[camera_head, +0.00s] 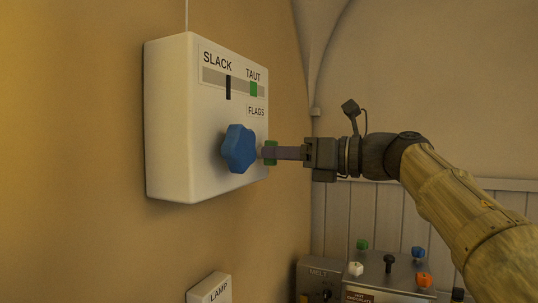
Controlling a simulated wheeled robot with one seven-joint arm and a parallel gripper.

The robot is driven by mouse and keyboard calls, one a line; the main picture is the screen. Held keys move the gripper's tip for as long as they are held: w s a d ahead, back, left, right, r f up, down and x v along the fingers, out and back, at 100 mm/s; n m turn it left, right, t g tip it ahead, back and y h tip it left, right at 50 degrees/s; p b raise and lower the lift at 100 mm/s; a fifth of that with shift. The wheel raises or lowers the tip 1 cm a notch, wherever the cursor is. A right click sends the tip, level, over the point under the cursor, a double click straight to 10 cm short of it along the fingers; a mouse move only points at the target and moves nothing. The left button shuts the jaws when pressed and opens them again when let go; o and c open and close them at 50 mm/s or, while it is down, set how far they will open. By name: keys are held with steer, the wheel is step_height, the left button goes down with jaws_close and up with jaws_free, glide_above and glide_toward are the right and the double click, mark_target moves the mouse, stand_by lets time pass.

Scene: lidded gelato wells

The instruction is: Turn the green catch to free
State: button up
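A white box (168,120) is fixed to the wall, with a large blue lobed knob (238,149) on its face. The green catch (271,145) is just right of the knob, near the box's right edge. My gripper (267,153) reaches in from the right, its fingertips at the catch. Green shows above and below the near finger, which hides the middle of the catch. The far finger is hidden, so I cannot tell whether the fingers are closed on it. The catch's setting is also unreadable.
A gauge (240,87) marked SLACK and TAUT has a black bar and a green mark under TAUT. A FLAGS label (257,111) is below it. A LAMP box (209,290) is lower on the wall. A metal unit (376,272) with coloured knobs stands below my arm.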

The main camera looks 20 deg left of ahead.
steer(key=shift+s+d+b, duration=0.15)
steer(key=shift+d+b, duration=0.2)
steer(key=shift+d, duration=1.1)
steer(key=shift+s+d+b, duration=0.1)
steer(key=shift+d+b, duration=0.2)
steer(key=shift+d, duration=1.1)
steer(key=s+d+b, duration=0.1)
steer(key=d+b, duration=0.1)
steer(key=d, duration=1.5)
steer(key=shift+s+d, duration=0.15)
steer(key=shift+s, duration=0.05)
